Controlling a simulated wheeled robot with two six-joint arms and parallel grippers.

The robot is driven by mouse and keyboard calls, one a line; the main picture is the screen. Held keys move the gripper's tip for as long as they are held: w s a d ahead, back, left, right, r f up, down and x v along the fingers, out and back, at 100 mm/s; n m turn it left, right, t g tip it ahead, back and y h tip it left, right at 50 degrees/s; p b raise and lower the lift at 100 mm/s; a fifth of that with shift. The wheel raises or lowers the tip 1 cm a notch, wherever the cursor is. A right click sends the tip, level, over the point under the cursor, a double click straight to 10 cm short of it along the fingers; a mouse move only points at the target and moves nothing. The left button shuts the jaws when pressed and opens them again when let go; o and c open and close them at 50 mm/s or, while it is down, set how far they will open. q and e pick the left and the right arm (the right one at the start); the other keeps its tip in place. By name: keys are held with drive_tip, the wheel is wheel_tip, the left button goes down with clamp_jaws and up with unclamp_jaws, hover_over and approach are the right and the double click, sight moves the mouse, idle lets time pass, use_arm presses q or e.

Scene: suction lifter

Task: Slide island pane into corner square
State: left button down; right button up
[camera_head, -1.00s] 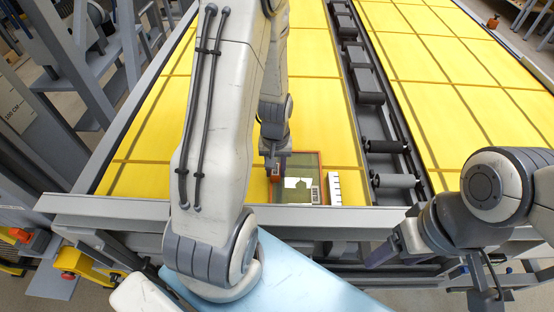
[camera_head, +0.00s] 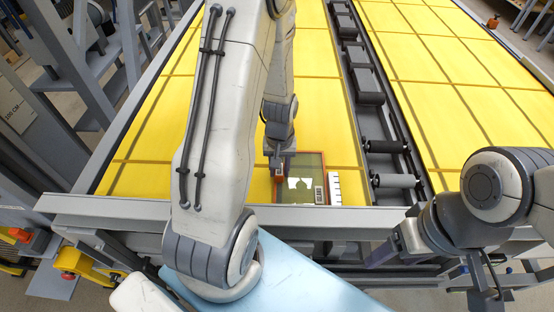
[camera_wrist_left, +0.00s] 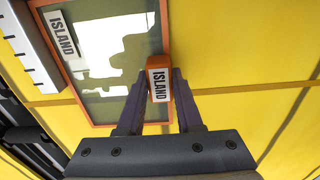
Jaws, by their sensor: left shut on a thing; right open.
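The island pane (camera_head: 311,168) is a greenish glass sheet in an orange-brown frame, lying flat on the yellow table at its front edge. Its white "ISLAND" label shows in the left wrist view, where the pane (camera_wrist_left: 104,102) fills the upper left. My left gripper (camera_head: 281,166) is shut on the pane's orange handle block (camera_wrist_left: 158,72), also marked "ISLAND", at the frame's edge. The pane lies in the yellow square (camera_head: 338,148) between the front rail and the roller track. My right gripper (camera_head: 385,252) is open and empty, low at the right, outside the table.
A white notched strip (camera_head: 334,188) stands close beside the pane's right edge. The grey front rail (camera_head: 340,218) runs just in front of the pane. The roller track (camera_head: 385,147) lies further right. Yellow table behind and left of the pane is clear.

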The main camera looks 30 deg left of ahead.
use_arm(q)
drive_tip(key=shift+f, duration=0.1)
drive_tip(key=c, duration=0.5)
unclamp_jaws()
wheel_tip(320, 180, up, 10)
drive_tip(key=shift+r+b, duration=0.25)
drive_tip(key=shift+b, duration=0.2)
drive_tip(key=s+d+r+m+b, duration=0.1)
drive_tip(key=s+d+r+m, duration=0.2)
drive_tip(key=d, duration=0.5)
drive_tip(key=s+d+m, duration=0.2)
drive_tip(key=d+m, duration=0.2)
drive_tip(key=d, duration=0.3)
drive_tip(key=s+d+r+m+h+b, duration=0.1)
drive_tip(key=s+d+r+m, duration=0.1)
drive_tip(key=s+d+m, duration=0.4)
drive_tip(key=s+d, duration=0.1)
drive_tip(key=s, duration=0.3)
drive_tip(key=shift+s+m, duration=0.25)
drive_tip(key=shift+m, duration=0.05)
